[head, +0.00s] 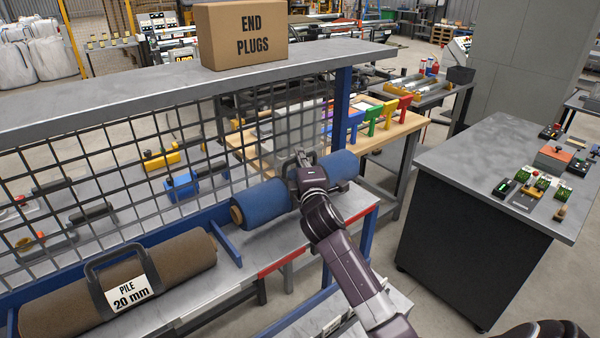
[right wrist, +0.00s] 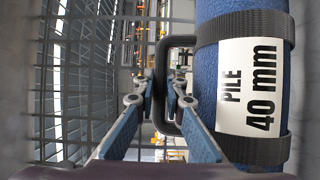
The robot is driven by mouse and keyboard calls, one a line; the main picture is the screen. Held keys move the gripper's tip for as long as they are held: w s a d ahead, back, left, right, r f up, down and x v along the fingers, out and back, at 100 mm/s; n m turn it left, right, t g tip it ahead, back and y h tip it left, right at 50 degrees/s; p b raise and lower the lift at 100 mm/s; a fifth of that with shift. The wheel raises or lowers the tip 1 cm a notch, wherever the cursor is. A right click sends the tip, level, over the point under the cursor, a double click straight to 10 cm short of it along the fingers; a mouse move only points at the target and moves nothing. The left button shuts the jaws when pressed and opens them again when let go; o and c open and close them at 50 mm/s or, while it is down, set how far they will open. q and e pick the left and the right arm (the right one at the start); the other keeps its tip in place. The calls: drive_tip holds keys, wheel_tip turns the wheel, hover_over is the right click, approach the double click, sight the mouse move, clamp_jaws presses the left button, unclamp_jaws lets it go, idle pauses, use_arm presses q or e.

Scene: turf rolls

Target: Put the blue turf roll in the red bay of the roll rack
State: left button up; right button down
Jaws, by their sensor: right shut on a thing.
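The blue turf roll (head: 262,202) has black straps, a black carry handle and a white "PILE 40 mm" label (right wrist: 252,88) seen in the right wrist view. My right gripper (head: 298,163) is shut on the handle (right wrist: 168,85); its fingers also show in the right wrist view (right wrist: 160,100). The roll is level at the red bay of the roll rack, marked by a red front strip (head: 290,260), between a blue divider (head: 226,244) and the blue end post. I cannot tell whether it touches the shelf. My left gripper is not in view.
A brown roll (head: 170,262) labelled "PILE 20 mm" lies in the bay to the left. A black mesh panel (head: 120,190) stands behind the bays. A grey shelf (head: 130,95) with an "END PLUGS" box (head: 240,35) runs above. A dark cabinet (head: 470,215) stands to the right.

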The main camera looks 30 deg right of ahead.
drive_tip(key=shift+f, duration=2.2)
drive_tip(key=c, duration=2.3)
unclamp_jaws()
drive_tip(key=shift+f, duration=0.25)
drive_tip(key=o, duration=0.3)
drive_tip(key=shift+s+a, duration=0.1)
drive_tip(key=shift+r, duration=0.15)
